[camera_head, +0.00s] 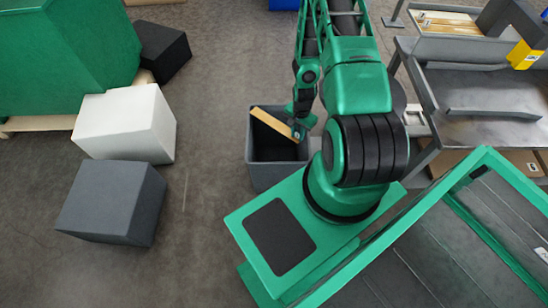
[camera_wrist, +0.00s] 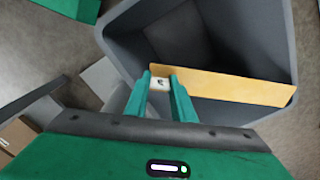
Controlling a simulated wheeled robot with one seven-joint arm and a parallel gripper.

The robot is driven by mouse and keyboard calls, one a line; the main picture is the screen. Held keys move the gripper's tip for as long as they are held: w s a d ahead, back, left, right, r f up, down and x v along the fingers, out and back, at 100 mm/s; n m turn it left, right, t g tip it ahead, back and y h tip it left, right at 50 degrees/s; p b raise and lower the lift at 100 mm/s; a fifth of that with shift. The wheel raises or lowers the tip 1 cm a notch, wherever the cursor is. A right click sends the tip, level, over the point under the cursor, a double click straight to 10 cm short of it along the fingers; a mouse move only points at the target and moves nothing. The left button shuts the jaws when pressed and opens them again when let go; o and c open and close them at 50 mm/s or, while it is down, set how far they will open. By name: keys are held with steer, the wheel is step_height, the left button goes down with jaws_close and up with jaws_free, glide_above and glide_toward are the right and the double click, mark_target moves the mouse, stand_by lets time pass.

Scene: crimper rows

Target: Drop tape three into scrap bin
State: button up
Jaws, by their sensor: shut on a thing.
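A long flat yellow-tan strip, the tape (camera_head: 270,122), is held at one end by my gripper (camera_head: 298,131). In the wrist view the tape (camera_wrist: 225,87) extends right from the fingertips across the bin's mouth. A white tag with a dark mark sits at its held end; I cannot read the mark surely. My gripper (camera_wrist: 160,78) is shut on that end. The dark grey scrap bin (camera_head: 250,160) is an open box below the tape; its inner wall also shows in the wrist view (camera_wrist: 270,35). The bin's floor is mostly in shadow.
A white box (camera_head: 120,120), a grey box (camera_head: 105,200) and a black box (camera_head: 162,48) stand on the floor at left. A metal worktable (camera_head: 490,95) with a yellow item (camera_head: 524,55) is at right. The floor left of the bin is clear.

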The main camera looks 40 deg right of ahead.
steer(key=shift+f, duration=0.2)
steer(key=o, duration=1.1)
steer(key=shift+c, duration=0.2)
steer(key=shift+r, duration=0.15)
step_height(320, 180, up, 10)
steer(key=shift+r, duration=0.25)
